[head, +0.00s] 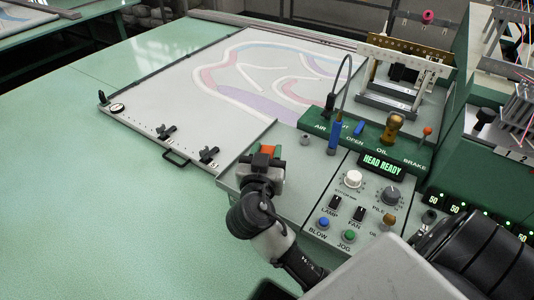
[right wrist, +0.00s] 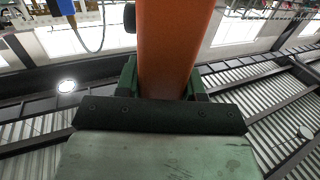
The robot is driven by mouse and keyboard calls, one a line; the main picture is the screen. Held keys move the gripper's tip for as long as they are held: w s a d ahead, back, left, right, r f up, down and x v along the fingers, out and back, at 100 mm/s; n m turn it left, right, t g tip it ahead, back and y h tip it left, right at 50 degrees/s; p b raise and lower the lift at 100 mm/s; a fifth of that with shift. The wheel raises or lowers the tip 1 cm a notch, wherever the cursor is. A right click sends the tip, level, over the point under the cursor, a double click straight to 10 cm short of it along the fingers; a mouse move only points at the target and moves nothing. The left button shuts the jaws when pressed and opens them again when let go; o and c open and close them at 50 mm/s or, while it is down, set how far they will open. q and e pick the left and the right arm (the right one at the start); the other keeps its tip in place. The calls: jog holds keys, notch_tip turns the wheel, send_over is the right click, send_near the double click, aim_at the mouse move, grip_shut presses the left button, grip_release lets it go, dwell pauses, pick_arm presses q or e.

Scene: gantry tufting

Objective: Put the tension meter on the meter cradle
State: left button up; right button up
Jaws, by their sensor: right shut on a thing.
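My right gripper (head: 266,161) is shut on an orange body (head: 268,150), which I take to be the tension meter, at the left edge of the grey control console (head: 285,185). In the right wrist view the orange body (right wrist: 172,50) stands between the dark green fingers, with a dark round part beside it. Only its top shows in the head view; the gripper hides the rest. I cannot tell whether it touches the console. I cannot make out the meter cradle. My left gripper is not in view.
The console carries switches, knobs, a blue handle (head: 334,137) with a curved cable, and a lit sign (head: 381,165). A tufting frame (head: 200,95) with patterned cloth, clamps and a small dial (head: 117,108) lies behind. The green table (head: 90,210) is clear at the left.

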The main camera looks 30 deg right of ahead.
jog(key=shift+s+d+f, duration=0.1)
jog(key=shift+f, duration=0.5)
jog(key=shift+f, duration=0.1)
jog(key=shift+f, duration=0.1)
jog(key=o, duration=1)
